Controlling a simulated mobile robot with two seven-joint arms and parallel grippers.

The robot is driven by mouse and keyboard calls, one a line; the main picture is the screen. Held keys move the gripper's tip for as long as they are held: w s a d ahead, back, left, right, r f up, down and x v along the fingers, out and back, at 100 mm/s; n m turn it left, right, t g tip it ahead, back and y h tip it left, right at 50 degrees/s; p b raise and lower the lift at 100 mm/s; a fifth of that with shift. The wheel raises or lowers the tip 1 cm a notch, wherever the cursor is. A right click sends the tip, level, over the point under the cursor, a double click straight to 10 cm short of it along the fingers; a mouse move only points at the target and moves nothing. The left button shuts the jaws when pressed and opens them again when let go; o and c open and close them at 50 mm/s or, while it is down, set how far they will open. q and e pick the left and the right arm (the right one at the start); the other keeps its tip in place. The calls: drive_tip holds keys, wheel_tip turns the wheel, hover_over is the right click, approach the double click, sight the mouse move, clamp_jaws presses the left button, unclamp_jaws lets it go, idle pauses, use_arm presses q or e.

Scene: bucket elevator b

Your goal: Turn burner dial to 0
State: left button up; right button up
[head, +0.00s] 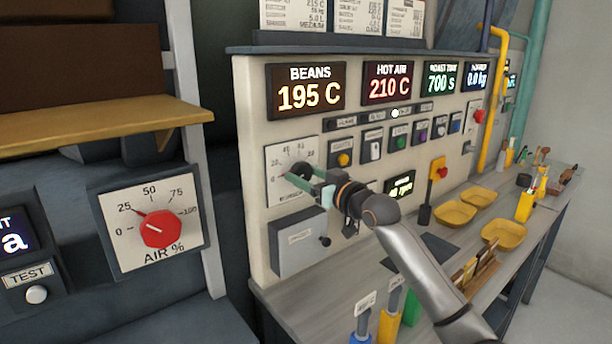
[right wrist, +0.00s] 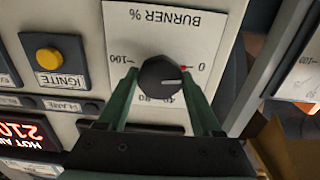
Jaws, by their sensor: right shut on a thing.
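The black burner dial (head: 298,171) sits on a white scale plate on the panel. It also shows in the right wrist view (right wrist: 158,72), where the plate labelled BURNER % (right wrist: 205,28) appears upside down. My right gripper (head: 308,180) is at the dial, with its green fingers on both sides of the knob, shut on it. The dial's white pointer line points right in the wrist view, near the 0 label and a little below the small red mark (right wrist: 183,68). My left gripper is not in view.
A red AIR % dial (head: 160,229) stands at the left. Below the burner plate is a grey box (head: 300,246). An ignite button (head: 344,159) is to its right. Yellow trays (head: 454,213) stand on the bench. A beige shelf (head: 95,124) juts out at upper left.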

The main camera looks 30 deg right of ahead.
idle(0.4)
drive_tip(key=o, duration=1.3)
drive_tip(key=shift+o, duration=0.2)
drive_tip(key=shift+s+f, duration=0.1)
drive_tip(key=shift+s, duration=0.35)
drive_tip(key=s+d+b, duration=0.1)
drive_tip(key=s+b, duration=0.2)
drive_tip(key=s, duration=0.8)
drive_tip(key=shift+s, duration=0.3)
